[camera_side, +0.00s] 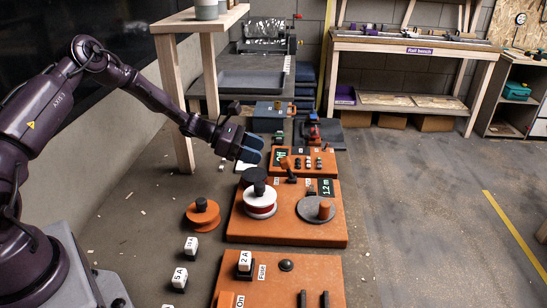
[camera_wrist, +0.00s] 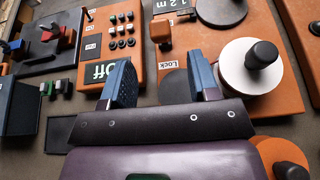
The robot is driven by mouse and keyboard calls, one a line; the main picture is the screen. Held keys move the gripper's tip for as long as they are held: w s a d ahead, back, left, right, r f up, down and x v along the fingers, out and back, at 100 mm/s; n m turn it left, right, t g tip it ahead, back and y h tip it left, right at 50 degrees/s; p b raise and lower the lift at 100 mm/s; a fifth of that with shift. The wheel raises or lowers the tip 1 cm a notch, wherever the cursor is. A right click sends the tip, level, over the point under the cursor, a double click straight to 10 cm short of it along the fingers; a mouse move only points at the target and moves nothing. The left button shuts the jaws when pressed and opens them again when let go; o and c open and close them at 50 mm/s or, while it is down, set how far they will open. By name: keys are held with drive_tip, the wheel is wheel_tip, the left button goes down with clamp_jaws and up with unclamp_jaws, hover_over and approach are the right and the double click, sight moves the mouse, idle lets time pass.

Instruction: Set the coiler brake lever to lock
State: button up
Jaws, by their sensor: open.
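My gripper (camera_side: 250,149) is open and empty, above and left of the lever.
An orange panel with an "Off" display (camera_wrist: 98,72) and several buttons lies beyond the coiler. A loose orange spool (camera_side: 203,214) and white fuse blocks (camera_side: 180,278) lie on the left. The fuse board (camera_side: 315,268) is nearer. Floor on the right is clear.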

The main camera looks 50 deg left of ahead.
drive_tip(key=v, duration=0.5)
drive_tip(key=shift+f, duration=0.1)
drive_tip(key=s+d+r+m+g+y, duration=0.1)
drive_tip(key=s+d+m+g, duration=0.2)
drive_tip(key=s+m, duration=0.25)
drive_tip(key=s+d+r+m+g, duration=0.2)
drive_tip(key=s+d+m+g, duration=0.15)
drive_tip(key=s+m, duration=0.2)
drive_tip(key=s+d+r+m+t+y, duration=0.1)
drive_tip(key=s+d+r+m+y, duration=0.3)
drive_tip(key=s+r+m, duration=0.4)
drive_tip(key=s+d+r+m+t+y, duration=0.1)
drive_tip(key=s+d+r+m+y, duration=0.3)
drive_tip(key=s+r+m, duration=0.4)
wheel_tip(320, 180, up, 4)
drive_tip(key=shift+s+d+t, duration=0.25)
drive_tip(key=shift+s+t, duration=0.1)
drive_tip(key=shift+s, duration=0.7)
